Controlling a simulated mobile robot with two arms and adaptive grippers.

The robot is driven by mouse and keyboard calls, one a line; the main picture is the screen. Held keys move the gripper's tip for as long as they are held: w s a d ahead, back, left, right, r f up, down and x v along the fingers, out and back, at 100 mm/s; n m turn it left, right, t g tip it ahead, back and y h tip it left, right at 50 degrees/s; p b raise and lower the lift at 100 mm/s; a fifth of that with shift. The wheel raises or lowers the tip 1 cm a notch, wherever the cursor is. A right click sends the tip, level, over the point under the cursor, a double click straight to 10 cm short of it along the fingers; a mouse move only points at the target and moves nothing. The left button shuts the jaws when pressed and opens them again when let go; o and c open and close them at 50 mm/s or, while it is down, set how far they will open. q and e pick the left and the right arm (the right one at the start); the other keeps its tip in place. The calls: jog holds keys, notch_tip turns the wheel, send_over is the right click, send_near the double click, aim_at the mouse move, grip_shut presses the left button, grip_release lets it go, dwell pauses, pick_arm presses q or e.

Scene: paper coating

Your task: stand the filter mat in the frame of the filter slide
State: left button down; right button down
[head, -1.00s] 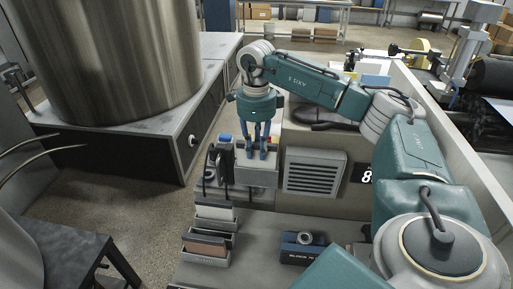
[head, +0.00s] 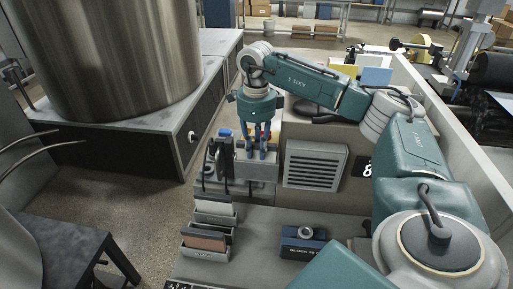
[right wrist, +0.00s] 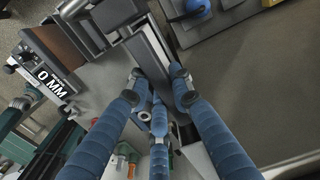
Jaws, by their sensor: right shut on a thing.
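My right gripper (head: 261,152) points down at the grey box-shaped filter slide (head: 256,174), left of the louvred panel. Its blue fingers are closed at the slide's top. They show large in the right wrist view (right wrist: 158,84), converging at a long, narrow dark grey body (right wrist: 148,48). The filter mat between the fingertips is mostly hidden by the fingers and the slide. I cannot tell how deep it sits in the frame. My left gripper is not in view.
A white-faced holder (head: 215,212) and a holder with a brown slab (head: 205,242) stand at the front left. A blue block (head: 303,240) sits on the bench to their right. Dark upright parts (head: 220,160) stand close left of the slide. The bench between holders and block is clear.

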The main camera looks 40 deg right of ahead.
jog(key=shift+f+b, duration=0.45)
jog(key=shift+f, duration=0.3)
jog(key=c, duration=1.5)
grip_release()
jog(key=shift+o, duration=0.2)
jog(key=shift+r, duration=0.2)
notch_tip(320, 180, up, 12)
jog(key=shift+f, duration=0.2)
